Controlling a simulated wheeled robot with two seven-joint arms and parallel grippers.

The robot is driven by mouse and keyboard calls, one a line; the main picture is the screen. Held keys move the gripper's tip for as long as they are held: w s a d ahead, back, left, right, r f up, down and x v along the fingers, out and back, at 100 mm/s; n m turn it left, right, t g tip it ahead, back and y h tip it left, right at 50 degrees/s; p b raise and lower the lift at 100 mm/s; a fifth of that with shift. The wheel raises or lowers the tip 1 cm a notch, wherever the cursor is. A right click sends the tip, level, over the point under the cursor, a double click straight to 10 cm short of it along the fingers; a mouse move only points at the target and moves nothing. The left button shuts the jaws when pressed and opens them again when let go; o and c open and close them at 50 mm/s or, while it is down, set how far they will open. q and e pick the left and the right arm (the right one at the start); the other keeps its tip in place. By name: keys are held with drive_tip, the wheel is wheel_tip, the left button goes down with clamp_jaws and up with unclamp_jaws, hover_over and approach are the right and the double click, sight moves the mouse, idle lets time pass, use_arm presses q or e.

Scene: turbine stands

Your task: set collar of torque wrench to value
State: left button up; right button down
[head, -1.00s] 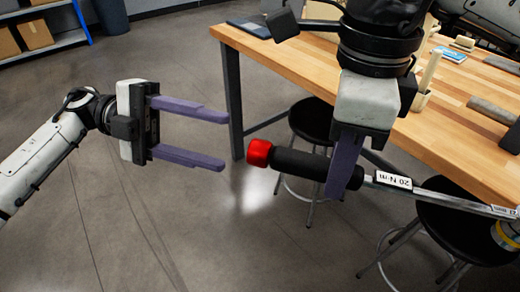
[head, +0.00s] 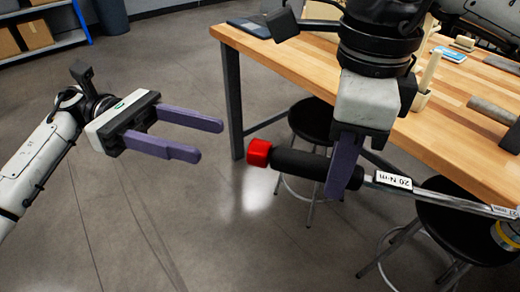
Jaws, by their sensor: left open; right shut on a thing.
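The torque wrench (head: 305,165) has a black grip, a red collar (head: 259,153) at its left end and a steel shaft running to the right edge of the head view. A white label (head: 393,181) on it reads 20 N·m. My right gripper (head: 342,178) points down and is shut on the wrench's black grip, near the shaft. My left gripper (head: 209,139) is open and empty, to the left of the red collar and apart from it. Its two purple fingers point right towards the collar. The wrench's far right end is cut off by the picture edge.
A wooden workbench (head: 440,120) with a mallet (head: 492,110) and other items fills the upper right. Black stools (head: 450,215) stand on the floor beneath the wrench. A shelf with boxes (head: 33,33) is far back left. The space around my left gripper is clear.

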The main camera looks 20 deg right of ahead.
use_arm(q)
drive_tip(key=x, duration=0.8)
drive_tip(key=shift+m, duration=0.4)
drive_tip(key=c, duration=1.2)
drive_tip(key=o, duration=1.3)
drive_tip(key=shift+o, duration=0.7)
drive_tip(key=shift+v, duration=2.6)
